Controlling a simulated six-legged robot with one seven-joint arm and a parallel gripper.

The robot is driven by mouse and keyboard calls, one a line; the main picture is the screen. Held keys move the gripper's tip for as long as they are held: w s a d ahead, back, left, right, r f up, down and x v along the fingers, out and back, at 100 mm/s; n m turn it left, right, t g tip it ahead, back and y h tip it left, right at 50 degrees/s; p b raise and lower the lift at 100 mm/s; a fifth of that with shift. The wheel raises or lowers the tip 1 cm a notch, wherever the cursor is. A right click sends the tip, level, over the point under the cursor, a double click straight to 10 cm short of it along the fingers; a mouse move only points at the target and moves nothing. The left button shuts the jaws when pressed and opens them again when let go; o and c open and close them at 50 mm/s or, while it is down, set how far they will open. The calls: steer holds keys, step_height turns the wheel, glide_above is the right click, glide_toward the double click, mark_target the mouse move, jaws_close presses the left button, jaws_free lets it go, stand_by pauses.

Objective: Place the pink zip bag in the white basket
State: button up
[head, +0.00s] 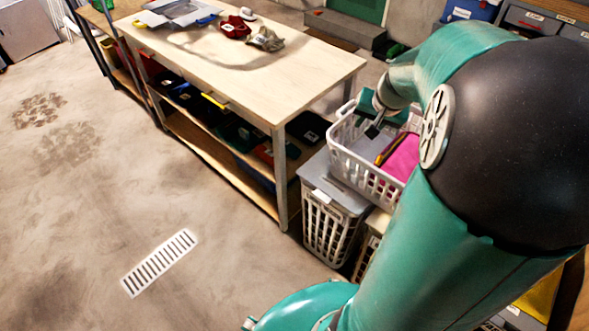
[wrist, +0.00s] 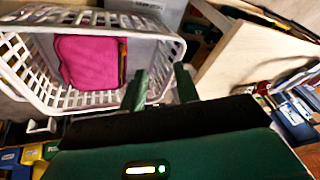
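The white basket (head: 350,166) is a plastic lattice bin standing on top of a lidded hamper, right of the workbench. The pink zip bag (head: 403,157) lies inside it, partly hidden by my arm in the head view. In the wrist view the pink bag (wrist: 88,62) lies flat inside the white basket (wrist: 150,50), toward its left part. My gripper (head: 373,128) is over the basket in the head view. In the wrist view its two fingers (wrist: 160,78) stand apart with nothing between them, to the right of the bag.
A grey-lidded white hamper (head: 330,215) stands below. The wooden workbench (head: 250,75) is close on the left, holding a red item (head: 234,27) and a crumpled cloth (head: 266,40). The floor at left is open.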

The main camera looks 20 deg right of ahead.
steer(key=s+a+r+n+y, duration=0.1)
steer(key=a+r+n, duration=0.15)
steer(key=a, duration=0.45)
steer(key=s+a+r+n, duration=0.2)
steer(key=a+r, duration=0.1)
steer(key=a, duration=0.5)
steer(key=s+a+r+n, duration=0.2)
steer(key=s+a+n, duration=0.1)
steer(key=s+a, duration=0.6)
steer(key=shift+s+a+r+n+t, duration=0.2)
steer(key=shift+a+r+n+t, duration=0.15)
steer(key=shift+a, duration=0.55)
